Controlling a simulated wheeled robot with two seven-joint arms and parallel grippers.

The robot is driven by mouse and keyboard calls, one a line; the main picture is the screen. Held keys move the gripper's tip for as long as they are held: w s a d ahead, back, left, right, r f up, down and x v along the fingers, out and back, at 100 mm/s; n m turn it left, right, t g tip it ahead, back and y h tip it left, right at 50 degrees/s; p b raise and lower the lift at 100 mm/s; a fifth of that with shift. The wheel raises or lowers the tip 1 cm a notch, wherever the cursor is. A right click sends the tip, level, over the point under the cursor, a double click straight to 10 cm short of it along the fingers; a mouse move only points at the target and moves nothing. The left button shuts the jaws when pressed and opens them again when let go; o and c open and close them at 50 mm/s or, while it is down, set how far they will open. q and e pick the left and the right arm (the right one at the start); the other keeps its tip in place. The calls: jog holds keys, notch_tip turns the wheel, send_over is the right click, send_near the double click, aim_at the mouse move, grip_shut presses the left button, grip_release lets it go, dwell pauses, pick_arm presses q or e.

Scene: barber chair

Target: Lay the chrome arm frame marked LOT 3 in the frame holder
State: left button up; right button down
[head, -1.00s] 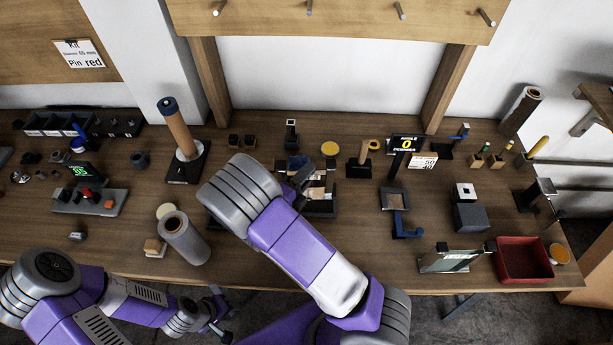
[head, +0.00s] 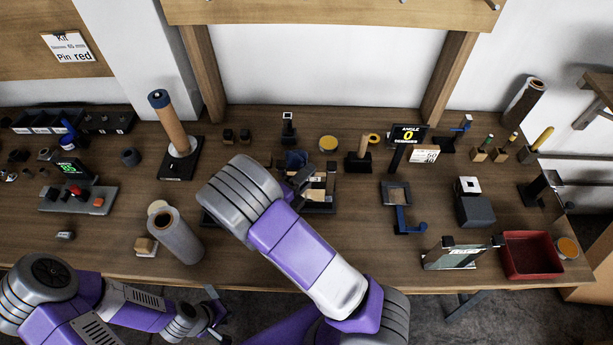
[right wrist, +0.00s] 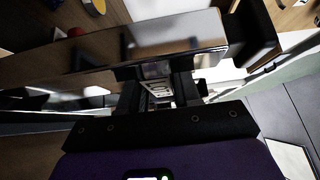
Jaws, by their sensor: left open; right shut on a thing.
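In the right wrist view my right gripper (right wrist: 157,92) is shut on a shiny chrome piece (right wrist: 175,38), taken as the arm frame. Its flat bar crosses the view above the fingers and reflects wood. A small pale patch with dark marks shows between the fingers; I cannot read it. In the head view my right arm reaches over the bench middle, and its gripper is not clearly seen. My left gripper (head: 216,312) is open and empty at the bench's front edge. A shiny panel between dark posts (head: 455,256) stands at the front right; I cannot tell if it is the frame holder.
A red tray (head: 531,275) and a dark block (head: 475,211) stand at the right. A grey roll (head: 178,238) and a tall brown roll (head: 172,128) stand left of my right arm. An angle display (head: 408,134) reads 0. Bare wood shows at the front middle.

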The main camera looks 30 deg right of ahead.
jog(key=shift+f+b, duration=1.3)
jog(key=shift+b, duration=0.35)
jog(key=shift+f+p, duration=0.25)
jog(key=shift+p, duration=0.05)
jog(key=c, duration=0.7)
grip_release()
jog(key=shift+f, duration=0.1)
jog(key=p+v, duration=0.1)
jog(key=v, duration=0.6)
jog(key=shift+s+a, duration=0.1)
jog(key=shift+a, duration=0.2)
